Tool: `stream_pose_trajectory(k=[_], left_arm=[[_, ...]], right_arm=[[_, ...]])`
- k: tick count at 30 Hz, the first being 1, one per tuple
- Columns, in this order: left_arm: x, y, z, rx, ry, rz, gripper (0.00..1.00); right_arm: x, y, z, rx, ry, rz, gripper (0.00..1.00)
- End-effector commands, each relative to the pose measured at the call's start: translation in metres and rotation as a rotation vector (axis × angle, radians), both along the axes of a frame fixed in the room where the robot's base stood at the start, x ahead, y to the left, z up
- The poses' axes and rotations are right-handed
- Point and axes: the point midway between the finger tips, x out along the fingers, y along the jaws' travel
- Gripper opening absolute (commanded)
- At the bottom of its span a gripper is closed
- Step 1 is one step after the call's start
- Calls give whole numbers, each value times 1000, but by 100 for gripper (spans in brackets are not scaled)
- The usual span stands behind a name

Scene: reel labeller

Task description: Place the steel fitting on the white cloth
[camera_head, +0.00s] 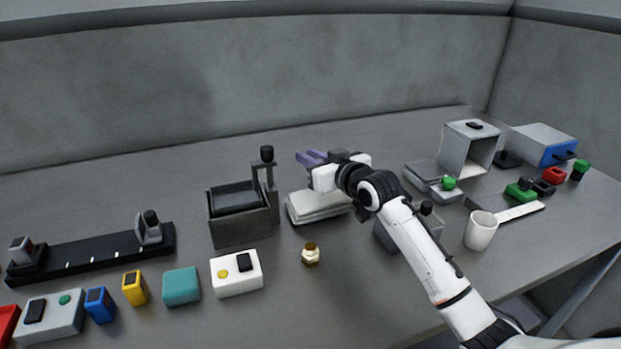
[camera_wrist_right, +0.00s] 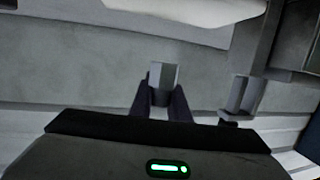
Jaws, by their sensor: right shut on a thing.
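My right gripper (camera_head: 308,158) reaches in from the right and is above the back of the folded white cloth (camera_head: 304,212), apart from it. In the right wrist view my right gripper (camera_wrist_right: 162,105) is shut on a small grey metallic block, which looks like the steel fitting (camera_wrist_right: 163,75). The fitting cannot be made out in the head view. The gripper and forearm hide part of the cloth's right side. My left gripper is not in view.
A small brass piece (camera_head: 310,255) and a white button box (camera_head: 237,274) are in front. A white mug (camera_head: 480,231) stands right of my arm. Bare table lies behind the cloth.

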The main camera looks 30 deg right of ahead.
Motion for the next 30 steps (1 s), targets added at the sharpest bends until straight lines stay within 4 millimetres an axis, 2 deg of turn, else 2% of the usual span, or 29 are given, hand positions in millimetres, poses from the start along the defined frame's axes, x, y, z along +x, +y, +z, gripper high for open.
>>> stream_pose_trajectory(k=[6, 9, 21, 22, 24, 30], left_arm=[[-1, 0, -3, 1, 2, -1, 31], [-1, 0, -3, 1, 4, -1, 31], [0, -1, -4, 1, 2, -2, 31], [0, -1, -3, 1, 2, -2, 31], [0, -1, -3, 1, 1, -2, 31], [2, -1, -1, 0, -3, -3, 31]], right_arm=[[0, 0, -36, 1, 3, 0, 0], [0, 0, -46, 1, 1, 0, 0], [0, 1, -52, 0, -1, 0, 0], [0, 1, -51, 0, 0, 1, 20], [0, 1, -51, 0, 0, 0, 32], [0, 1, -51, 0, 0, 0, 34]])
